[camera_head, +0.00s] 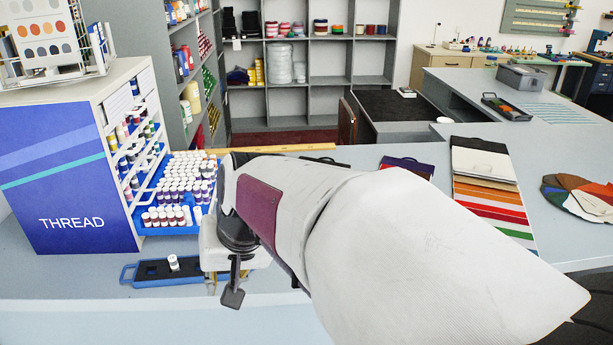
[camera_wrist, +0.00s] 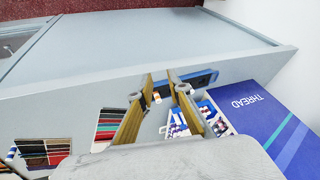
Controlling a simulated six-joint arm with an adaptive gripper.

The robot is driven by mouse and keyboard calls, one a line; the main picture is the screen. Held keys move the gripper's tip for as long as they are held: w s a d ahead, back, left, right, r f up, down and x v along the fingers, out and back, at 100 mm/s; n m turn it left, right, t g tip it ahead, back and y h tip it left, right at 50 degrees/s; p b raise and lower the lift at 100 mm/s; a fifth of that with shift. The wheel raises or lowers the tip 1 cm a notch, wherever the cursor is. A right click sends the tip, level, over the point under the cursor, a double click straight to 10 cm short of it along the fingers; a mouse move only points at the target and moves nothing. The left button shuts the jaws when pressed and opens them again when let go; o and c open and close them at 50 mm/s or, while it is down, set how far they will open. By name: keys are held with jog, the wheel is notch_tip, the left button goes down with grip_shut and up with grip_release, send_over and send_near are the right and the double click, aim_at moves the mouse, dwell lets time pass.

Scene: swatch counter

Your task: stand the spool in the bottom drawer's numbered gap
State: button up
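A small white spool (camera_head: 173,262) with a dark band stands upright on the black mat of a blue tray (camera_head: 127,276) on the counter. The thread cabinet's bottom drawer (camera_head: 160,230) is pulled out and filled with rows of spools; its numbered gap is too small to make out. My gripper (camera_head: 232,284) is above the tray's right part, right of the spool and apart from it. In the wrist view my gripper (camera_wrist: 160,78) has its two fingers spread, with the blue tray (camera_wrist: 204,77) beyond them. Small pale shapes near the fingers are unclear.
The blue THREAD cabinet (camera_head: 75,205) stands left of the drawer, with upper shelves of spools above it. Colour swatches (camera_head: 490,190) lie on the counter at right. The counter's front strip (camera_head: 80,302) is clear.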

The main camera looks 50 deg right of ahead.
jog(key=w+d+r+m+t+h, duration=0.1)
jog(key=w+d+r+m+t, duration=0.15)
jog(key=w+d+m, duration=0.5)
jog(key=w+d+r+m+t+h, duration=0.2)
jog(key=w+d+r, duration=0.2)
jog(key=w+d, duration=0.7)
jog(key=s+d+r+m+h, duration=0.25)
jog(key=d+m, duration=0.25)
jog(key=d, duration=0.8)
jog(key=s+d+r+m+h, duration=0.15)
jog(key=d+m+h, duration=0.35)
jog(key=d, duration=0.9)
jog(key=s+d+f+m+g+h, duration=0.15)
jog(key=s+d+m+g, duration=0.25)
jog(key=s+d+m, duration=0.6)
jog(key=s+d+f+m+g+h, duration=0.1)
jog(key=s+d+f+m+g, duration=0.2)
jog(key=s+d+m+g, duration=0.55)
jog(key=s+d+f+m+t+y, duration=0.1)
jog(key=s+d+f+m+y, duration=0.25)
jog(key=s+f+m, duration=0.45)
jog(key=a+f+m+y, duration=0.2)
jog(key=a+m+y, duration=0.3)
jog(key=a, duration=0.4)
jog(key=shift+w+a+m, duration=0.15)
jog(key=shift+a+m, duration=0.2)
jog(key=shift+m, duration=0.05)
